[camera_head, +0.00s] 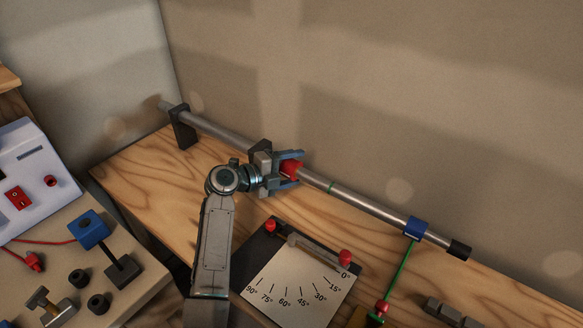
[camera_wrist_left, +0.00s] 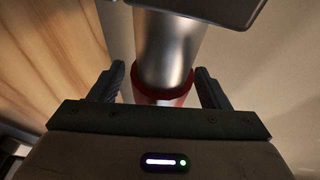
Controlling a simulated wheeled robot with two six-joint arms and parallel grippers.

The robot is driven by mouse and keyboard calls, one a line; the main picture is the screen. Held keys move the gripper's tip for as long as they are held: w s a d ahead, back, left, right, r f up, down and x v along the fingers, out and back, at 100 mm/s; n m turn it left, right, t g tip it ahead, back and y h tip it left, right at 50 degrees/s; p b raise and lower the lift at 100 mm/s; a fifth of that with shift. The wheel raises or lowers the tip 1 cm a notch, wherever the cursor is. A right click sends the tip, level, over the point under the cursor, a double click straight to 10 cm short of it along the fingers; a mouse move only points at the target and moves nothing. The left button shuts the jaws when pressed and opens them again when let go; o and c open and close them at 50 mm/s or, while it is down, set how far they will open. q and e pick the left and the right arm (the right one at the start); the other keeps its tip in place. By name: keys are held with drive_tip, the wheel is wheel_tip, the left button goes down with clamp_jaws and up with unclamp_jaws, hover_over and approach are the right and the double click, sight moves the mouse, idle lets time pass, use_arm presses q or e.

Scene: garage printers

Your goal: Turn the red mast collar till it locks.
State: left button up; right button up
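The red mast collar (camera_head: 291,168) sits on a long silver mast (camera_head: 350,198) that runs slantwise along the wall. My left gripper (camera_head: 288,169) is at the collar, with one finger on each side of it. In the left wrist view the collar (camera_wrist_left: 180,101) shows between the two fingertips (camera_wrist_left: 160,85), partly hidden behind the gripper body. The fingers look apart, with a narrow gap beside the collar; contact is hard to tell. The collar's lock marks cannot be seen. My right gripper is not in view.
Dark brackets (camera_head: 180,124) hold the mast at its left. A blue block (camera_head: 415,229) on the mast has a green cord (camera_head: 402,265) running down. An angle plate (camera_head: 300,285) with red knobs lies below. A panel and blue block (camera_head: 90,229) stand left.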

use_arm(q)
drive_tip(key=c, duration=0.7)
drive_tip(key=shift+c, duration=1.1)
